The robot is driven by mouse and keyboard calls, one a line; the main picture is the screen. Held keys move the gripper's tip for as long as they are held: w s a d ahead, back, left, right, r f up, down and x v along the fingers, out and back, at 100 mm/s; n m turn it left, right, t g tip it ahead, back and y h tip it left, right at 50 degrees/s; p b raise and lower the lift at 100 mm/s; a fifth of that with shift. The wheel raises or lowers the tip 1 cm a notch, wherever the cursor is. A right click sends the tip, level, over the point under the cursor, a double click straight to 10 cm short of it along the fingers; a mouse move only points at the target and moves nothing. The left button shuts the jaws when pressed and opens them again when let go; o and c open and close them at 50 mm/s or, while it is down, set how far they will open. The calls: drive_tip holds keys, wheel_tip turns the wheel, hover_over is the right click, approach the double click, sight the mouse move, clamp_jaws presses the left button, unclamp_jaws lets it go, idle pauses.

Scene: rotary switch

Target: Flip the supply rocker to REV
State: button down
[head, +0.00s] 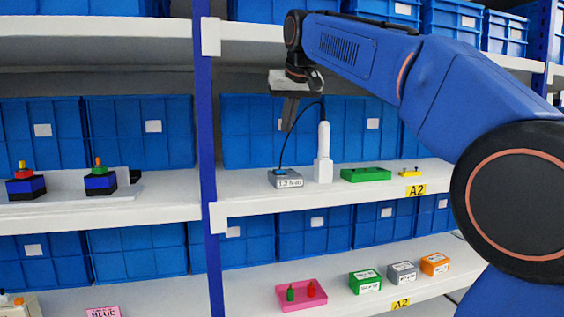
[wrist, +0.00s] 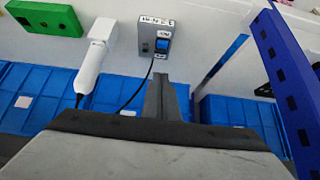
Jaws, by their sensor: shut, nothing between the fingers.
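A small grey supply box (head: 286,181) with a "1.2 N·m" label stands on the middle shelf. Its blue rocker (head: 281,172) is on the top face and also shows in the wrist view (wrist: 162,45). Which way the rocker is tipped I cannot tell, and no REV mark is readable. My gripper (head: 287,129) is shut and empty, pointing down above the box and apart from it. In the wrist view its closed fingers (wrist: 159,78) show just below the box in the picture.
A white handheld tool (head: 324,143) stands upright right of the box, joined to it by a black cable. A green block (head: 366,174) and a yellow part (head: 411,171) lie farther right. A blue post (head: 207,130) rises to the left. Blue bins (head: 250,130) stand behind.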

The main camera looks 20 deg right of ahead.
hover_over(279, 171)
drive_tip(key=f, duration=0.8)
drive_tip(key=shift+s+d, duration=0.35)
drive_tip(key=f, duration=0.3)
drive_tip(key=shift+s, duration=0.2)
drive_tip(key=shift+f, duration=0.5)
drive_tip(key=shift+s+f+t, duration=0.25)
drive_tip(key=shift+f+t, duration=0.05)
drive_tip(key=shift+f, duration=0.05)
drive_tip(key=shift+w, duration=0.1)
drive_tip(key=shift+r, duration=0.1)
